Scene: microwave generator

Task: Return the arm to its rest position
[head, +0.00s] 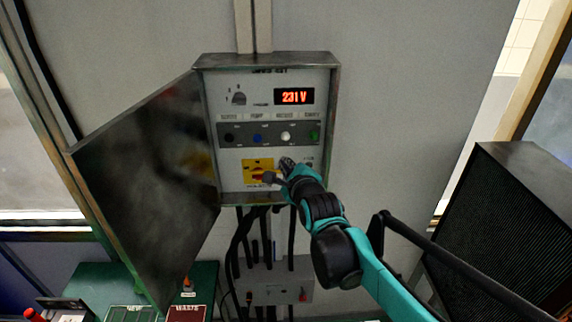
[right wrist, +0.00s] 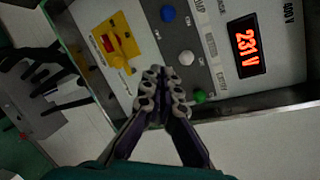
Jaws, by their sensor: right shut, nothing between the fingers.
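My right arm reaches up from the lower right in the head view. Its gripper (head: 282,172) is in front of the lower part of an open control panel (head: 325,135), near a yellow plate with a red switch (head: 258,172). In the right wrist view the gripper (right wrist: 163,75) has its fingers together with nothing between them, in front of the panel face. Whether the fingertips touch the panel cannot be told. The panel's display (head: 294,96) reads 231 V in orange. My left gripper is not in view.
The panel's dark door (head: 150,185) hangs open to the left. Black cables (head: 240,245) run down below the box. A dark ribbed unit (head: 505,220) stands at the right. A green bench (head: 90,285) with items is at the lower left. The wall right of the panel is clear.

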